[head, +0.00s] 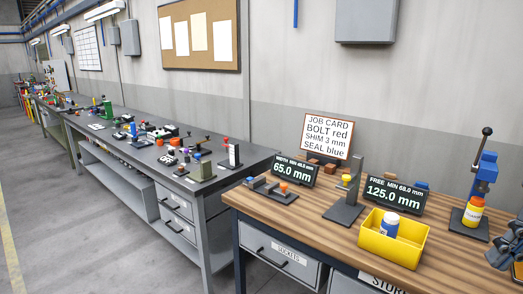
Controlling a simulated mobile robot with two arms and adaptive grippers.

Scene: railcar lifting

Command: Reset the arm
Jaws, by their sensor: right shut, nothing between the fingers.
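My right gripper (503,256) shows at the right edge, cut off by the frame. It is shut and empty, in front of the wooden bench (285,213). A blue press (487,172) with a black-knobbed lever stands at the bench's right; the lever points up. An orange and white bottle (473,211) sits under the press, left of and above my gripper in the picture. My left gripper is not in view.
A grey bench (180,178) with several fixtures stands left. Floor at left is clear.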

